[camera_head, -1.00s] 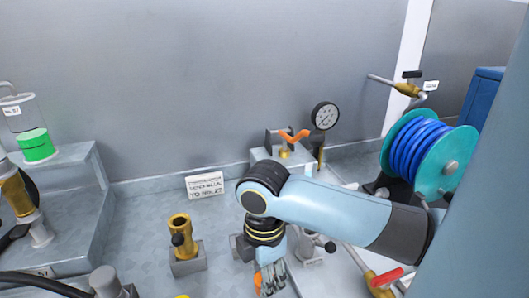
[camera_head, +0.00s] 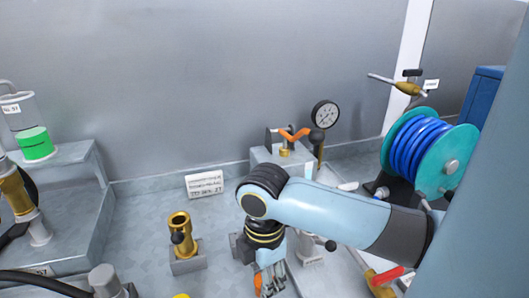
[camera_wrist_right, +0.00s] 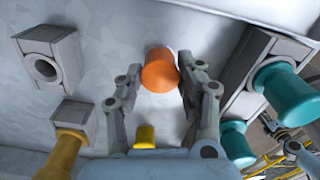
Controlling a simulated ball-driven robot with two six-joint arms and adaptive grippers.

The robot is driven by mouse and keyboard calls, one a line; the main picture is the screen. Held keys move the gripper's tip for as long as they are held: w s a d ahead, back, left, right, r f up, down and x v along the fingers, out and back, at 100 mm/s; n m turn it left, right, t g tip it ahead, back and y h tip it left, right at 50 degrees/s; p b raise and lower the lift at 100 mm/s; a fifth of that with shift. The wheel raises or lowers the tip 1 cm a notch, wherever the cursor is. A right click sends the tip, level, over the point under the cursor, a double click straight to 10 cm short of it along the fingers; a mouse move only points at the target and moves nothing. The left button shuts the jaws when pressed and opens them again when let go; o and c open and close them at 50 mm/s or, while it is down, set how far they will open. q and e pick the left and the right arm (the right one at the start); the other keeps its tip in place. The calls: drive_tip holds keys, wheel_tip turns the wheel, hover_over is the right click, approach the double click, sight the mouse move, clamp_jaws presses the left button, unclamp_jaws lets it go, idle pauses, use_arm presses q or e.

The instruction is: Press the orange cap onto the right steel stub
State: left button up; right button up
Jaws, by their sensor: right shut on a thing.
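The orange cap (camera_wrist_right: 160,70) is between the fingertips of my right gripper (camera_wrist_right: 158,75) in the right wrist view. The gripper is shut on it, and a pale grey surface shows behind it. In the head view my right gripper (camera_head: 270,282) points down at the lower middle, partly cut off by the bottom edge. A bit of orange shows at its left side. I cannot make out the right steel stub for sure; the arm and gripper cover part of the bench. My left gripper is not in view.
A brass fitting (camera_head: 180,235) stands left of my right gripper, with a grey cylinder (camera_head: 103,280) farther left. A grey fitting (camera_head: 310,248) stands close on the right. A blue hose reel (camera_head: 430,150) and a gauge (camera_head: 325,114) are behind.

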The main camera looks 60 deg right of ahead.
drive_tip(key=shift+f, duration=0.25)
drive_tip(key=shift+c, duration=0.3)
drive_tip(key=shift+s+f, duration=0.1)
drive_tip(key=shift+c, duration=0.9)
drive_tip(key=o, duration=1.1)
wheel_tip(320, 180, up, 4)
drive_tip(key=p, duration=0.5)
